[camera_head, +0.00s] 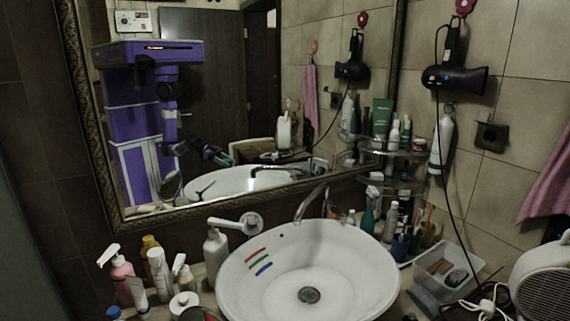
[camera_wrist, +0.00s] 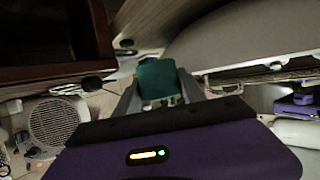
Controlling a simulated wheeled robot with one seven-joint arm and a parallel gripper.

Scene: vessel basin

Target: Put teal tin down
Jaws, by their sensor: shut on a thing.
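The teal tin (camera_wrist: 156,76) is in the wrist view, between the two grey fingers of my gripper (camera_wrist: 158,92). My gripper is shut on it. The lower part of the tin is hidden by the gripper body. In the head view my gripper and the tin are seen only as a small reflection in the mirror (camera_head: 225,100), so the tin's height above any surface cannot be told. The white vessel basin (camera_head: 350,262) stands in the middle of the head view, with red, green and blue stripes inside.
Several bottles, including a pink pump bottle (camera_head: 121,278), crowd the counter left of the basin. Bottles and cups stand behind it on the right. A clear plastic tray (camera_head: 470,262) and a white fan heater (camera_head: 543,285) are at the right. A hair dryer (camera_head: 455,78) hangs on the wall.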

